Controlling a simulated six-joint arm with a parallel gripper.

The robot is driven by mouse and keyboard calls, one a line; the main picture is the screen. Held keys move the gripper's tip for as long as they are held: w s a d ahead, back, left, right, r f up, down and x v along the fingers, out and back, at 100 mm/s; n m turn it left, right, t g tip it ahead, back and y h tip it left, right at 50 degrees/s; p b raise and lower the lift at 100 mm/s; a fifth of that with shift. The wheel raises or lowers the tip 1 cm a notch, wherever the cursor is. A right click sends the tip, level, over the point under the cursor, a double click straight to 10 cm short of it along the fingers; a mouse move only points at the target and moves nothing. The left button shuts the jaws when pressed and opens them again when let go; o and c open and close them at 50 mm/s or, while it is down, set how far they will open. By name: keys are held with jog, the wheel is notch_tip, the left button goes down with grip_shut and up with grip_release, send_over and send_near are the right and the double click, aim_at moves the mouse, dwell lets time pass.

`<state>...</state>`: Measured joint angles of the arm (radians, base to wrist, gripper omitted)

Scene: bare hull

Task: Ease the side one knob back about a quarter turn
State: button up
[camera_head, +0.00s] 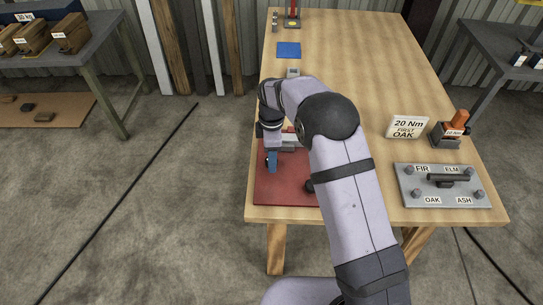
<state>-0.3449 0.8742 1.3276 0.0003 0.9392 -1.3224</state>
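My gripper (272,160) points down over the left part of a red board (280,195) at the table's near left. A blue part shows at its lower end; its fingers are too small and covered to tell whether they are open or shut. A light grey piece (289,141) sits on the board just right of the gripper, partly behind my arm. A small dark round part (309,187), possibly a knob, shows at the arm's left edge. My forearm hides the board's right part. No label reading side one is visible, so I cannot tell which knob it is.
On the wooden table (360,60), a grey plate (414,190) marked FIR, ELM, OAK and ASH lies right of my arm. A blue pad (289,50) lies farther back.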

jog(key=shift+r+b, duration=0.85)
jog(key=shift+r, duration=2.6)
jog(key=s+d+r+m, duration=0.2)
jog(key=s+d+m, duration=0.6)
jog(key=s+d, duration=0.15)
jog(key=s+d+f+m, duration=0.1)
jog(key=s+d+m, duration=0.3)
jog(key=s, duration=0.4)
jog(key=s+d+f+m, duration=0.1)
jog(key=s+d+m, duration=0.3)
jog(key=s+m, duration=0.3)
jog(key=shift+s+f, duration=0.35)
jog(key=shift+s, duration=0.65)
jog(key=shift+r, duration=0.1)
